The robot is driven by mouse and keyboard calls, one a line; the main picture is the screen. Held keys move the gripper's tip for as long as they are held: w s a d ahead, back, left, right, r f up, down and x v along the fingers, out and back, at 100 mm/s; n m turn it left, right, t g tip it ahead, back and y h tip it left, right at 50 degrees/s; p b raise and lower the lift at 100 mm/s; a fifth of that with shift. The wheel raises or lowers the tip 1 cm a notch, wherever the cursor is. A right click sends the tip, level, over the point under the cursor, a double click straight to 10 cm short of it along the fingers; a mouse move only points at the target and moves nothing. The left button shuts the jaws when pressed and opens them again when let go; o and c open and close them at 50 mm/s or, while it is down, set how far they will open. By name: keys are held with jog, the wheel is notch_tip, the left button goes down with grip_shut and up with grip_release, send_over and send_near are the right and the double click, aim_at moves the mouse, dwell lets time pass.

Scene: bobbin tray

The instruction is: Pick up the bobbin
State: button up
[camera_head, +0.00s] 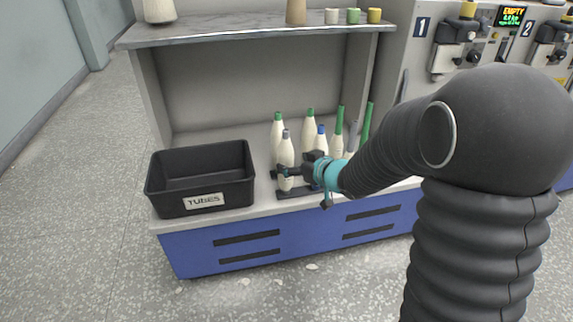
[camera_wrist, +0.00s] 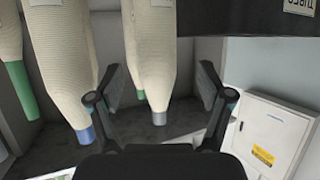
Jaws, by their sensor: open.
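Several cream, yarn-wound bobbins stand upright on a dark tray (camera_head: 290,193). In the head view, a grey-tipped bobbin (camera_head: 285,155) is at the front, with green-tipped bobbins (camera_head: 277,135) behind it and a blue-tipped bobbin (camera_head: 320,142) to its right. My gripper (camera_head: 284,171) is open at the grey-tipped bobbin. In the wrist view, where things hang upside down, the grey-tipped bobbin (camera_wrist: 150,50) lies between the spread fingers of my gripper (camera_wrist: 158,85). Gaps show on both sides there. The blue-tipped bobbin (camera_wrist: 65,65) is just left of the left finger.
A black bin labelled TUBES (camera_head: 205,201) stands left of the bobbins. A blue drawer front (camera_head: 240,252) is below.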

aim_at(288, 158)
jog(key=shift+w+r+b+x, duration=0.1)
jog(key=shift+b+x, duration=0.1)
jog(key=shift+x, duration=1.15)
jog(key=shift+w+r+b+x, duration=0.1)
jog(key=shift+r+b+x, duration=0.05)
jog(key=shift+x, duration=1.2)
jog(key=shift+d, duration=0.15)
jog(key=c, duration=1.3)
